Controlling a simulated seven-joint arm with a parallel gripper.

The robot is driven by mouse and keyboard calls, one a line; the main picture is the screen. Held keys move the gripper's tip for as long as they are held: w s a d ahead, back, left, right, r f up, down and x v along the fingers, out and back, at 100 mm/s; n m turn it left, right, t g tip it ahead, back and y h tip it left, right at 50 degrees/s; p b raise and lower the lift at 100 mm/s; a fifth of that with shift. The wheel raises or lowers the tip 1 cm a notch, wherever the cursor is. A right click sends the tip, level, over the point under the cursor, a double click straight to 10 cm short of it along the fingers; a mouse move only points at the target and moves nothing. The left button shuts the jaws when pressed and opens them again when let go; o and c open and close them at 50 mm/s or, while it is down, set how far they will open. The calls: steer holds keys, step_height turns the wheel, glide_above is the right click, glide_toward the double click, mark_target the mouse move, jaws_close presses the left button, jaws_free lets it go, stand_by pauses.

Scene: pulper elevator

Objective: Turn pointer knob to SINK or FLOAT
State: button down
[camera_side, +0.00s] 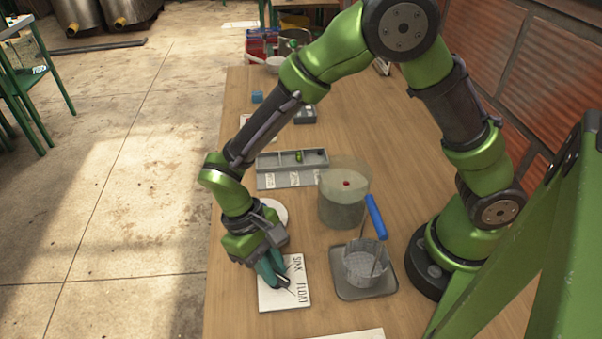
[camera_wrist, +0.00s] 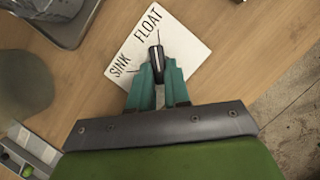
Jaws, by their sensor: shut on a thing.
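The white plate marked SINK and FLOAT (camera_side: 296,297) lies on the wooden table near its left edge. It also shows in the wrist view (camera_wrist: 190,50), with both words upper left of the knob. The dark pointer knob (camera_wrist: 157,62) stands on this plate, between my fingertips. A thin pointer line runs from it toward the top of the wrist view, just right of the word FLOAT. My gripper (camera_side: 273,272) has teal fingers and is shut on the knob. In the wrist view the fingers (camera_wrist: 157,75) press it from both sides. In the side view they hide most of the knob.
A wire basket with a blue handle (camera_side: 364,264) sits on a grey tray (camera_side: 367,293) to the right. A clear container of liquid with a red item (camera_side: 343,205) stands behind. A grey compartment box (camera_side: 283,162) and a white round dish (camera_side: 275,212) lie farther back.

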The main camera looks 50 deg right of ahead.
steer(key=shift+m+y, duration=0.3)
steer(key=shift+m, duration=0.4)
steer(key=shift+d, duration=0.1)
steer(key=c, duration=1.1)
jaws_free()
steer(key=v, duration=1.7)
steer(key=shift+s+d, duration=0.1)
